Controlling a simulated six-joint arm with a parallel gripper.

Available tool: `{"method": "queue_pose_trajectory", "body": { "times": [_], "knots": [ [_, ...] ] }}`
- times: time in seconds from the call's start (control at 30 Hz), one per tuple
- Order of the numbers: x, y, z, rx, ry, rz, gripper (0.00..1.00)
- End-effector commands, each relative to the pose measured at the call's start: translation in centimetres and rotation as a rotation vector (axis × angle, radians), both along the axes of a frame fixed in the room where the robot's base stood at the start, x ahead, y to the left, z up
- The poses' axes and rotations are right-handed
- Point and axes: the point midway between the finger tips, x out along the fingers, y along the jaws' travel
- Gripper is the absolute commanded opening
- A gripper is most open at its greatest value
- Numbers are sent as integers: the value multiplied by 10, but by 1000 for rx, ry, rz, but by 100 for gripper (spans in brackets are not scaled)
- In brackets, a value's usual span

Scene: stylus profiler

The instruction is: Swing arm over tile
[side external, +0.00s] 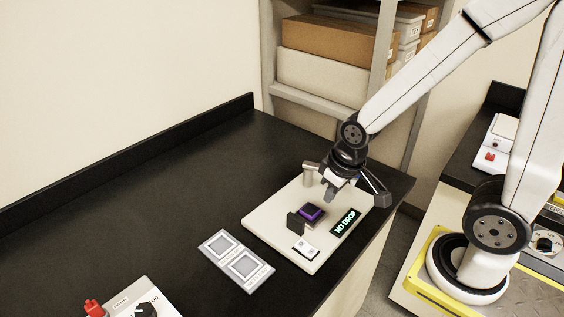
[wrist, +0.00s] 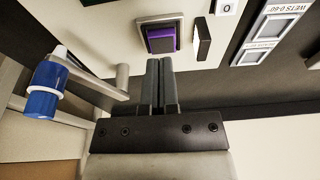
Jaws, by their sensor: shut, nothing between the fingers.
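The purple tile (side external: 312,211) sits in a dark holder on the pale instrument base (side external: 275,222). The tile (wrist: 162,40) also shows just beyond my fingertips in the wrist view. The grey swing arm (wrist: 90,80) lies to the left there, with a pale post at one end and a blue cylinder (wrist: 42,90) at the other. My gripper (side external: 328,198) is shut and empty, pointing down above the base near the tile. It also shows in the wrist view (wrist: 160,62).
A dark upright block (side external: 295,222) stands beside the tile. A white switch panel (side external: 305,248) is at the base's front. A plate with two framed squares (side external: 212,240) lies to the left. The bench's left side is mostly clear.

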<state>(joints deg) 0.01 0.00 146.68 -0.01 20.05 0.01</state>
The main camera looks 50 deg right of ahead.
Motion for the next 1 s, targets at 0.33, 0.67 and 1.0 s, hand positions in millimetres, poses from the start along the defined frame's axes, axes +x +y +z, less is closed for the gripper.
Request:
{"method": "queue_pose_trajectory", "body": {
  "times": [0.33,0.67,1.0],
  "knots": [
    [0,0,0,0,0,0,0],
    [9,-15,10,5,20,-69,84],
    [30,-85,58,36,127,-373,84]
  ]
}}
